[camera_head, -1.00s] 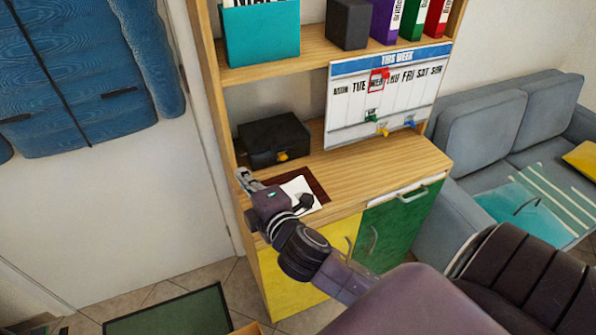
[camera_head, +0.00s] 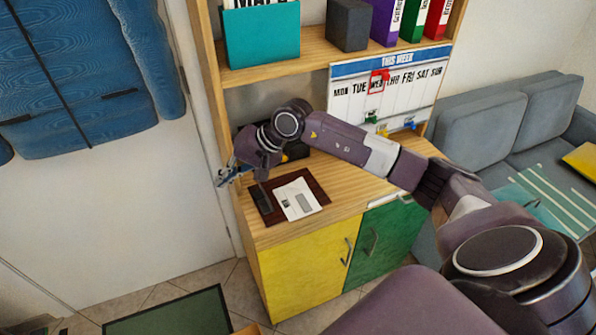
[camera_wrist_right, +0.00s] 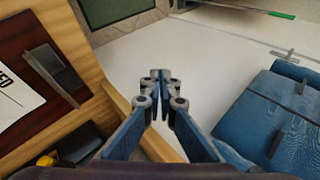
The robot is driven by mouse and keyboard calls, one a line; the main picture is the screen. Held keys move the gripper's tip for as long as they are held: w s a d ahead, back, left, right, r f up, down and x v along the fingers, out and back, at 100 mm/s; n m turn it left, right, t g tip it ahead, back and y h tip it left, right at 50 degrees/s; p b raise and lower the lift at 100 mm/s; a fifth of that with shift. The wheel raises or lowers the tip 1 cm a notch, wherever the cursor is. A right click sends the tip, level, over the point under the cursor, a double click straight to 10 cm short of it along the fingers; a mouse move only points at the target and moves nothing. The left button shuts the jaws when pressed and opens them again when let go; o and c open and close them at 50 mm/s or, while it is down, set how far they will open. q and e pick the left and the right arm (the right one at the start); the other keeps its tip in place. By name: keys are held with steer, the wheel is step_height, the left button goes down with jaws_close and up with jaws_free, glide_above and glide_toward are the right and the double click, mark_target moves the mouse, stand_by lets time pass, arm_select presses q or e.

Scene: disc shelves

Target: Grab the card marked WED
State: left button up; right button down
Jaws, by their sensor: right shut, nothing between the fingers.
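A white card (camera_head: 298,198) lies on a brown mat (camera_head: 318,186) on the wooden desktop. In the right wrist view the card (camera_wrist_right: 18,92) shows partly at the left edge, with printed letters ending in "ED". A dark upright piece (camera_head: 262,204) stands at the mat's left side. A week board (camera_head: 345,107) leans at the back right, with a red frame around WED. My right gripper (camera_head: 222,181) is past the desktop's left edge, apart from the card. Its fingers (camera_wrist_right: 160,78) are shut and empty in the wrist view. My left gripper is out of view.
A black box (camera_head: 243,142) sits behind my arm, partly hidden. Shelves with a teal box (camera_head: 262,36) and binders (camera_head: 411,18) are above. A white door with blue hangings (camera_head: 85,70) is left of the cabinet. A grey sofa (camera_head: 480,115) is right.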

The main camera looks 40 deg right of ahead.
mark_target(297, 198)
steer(key=s+d+n+g+h, duration=0.2)
steer(key=d+h, duration=0.5)
steer(key=d, duration=1.5)
steer(key=shift+n, duration=0.5)
steer(key=b+x, duration=0.7)
steer(key=x, duration=0.3)
steer(key=shift+w, duration=0.2)
steer(key=s, duration=0.1)
steer(key=p, duration=0.1)
steer(key=s, duration=0.1)
steer(key=shift+s+a+r, duration=0.25)
steer(key=shift+s+r, duration=0.05)
steer(key=shift+s, duration=0.1)
steer(key=shift+s+a, duration=0.15)
steer(key=shift+s, duration=0.3)
steer(key=shift+f, duration=0.1)
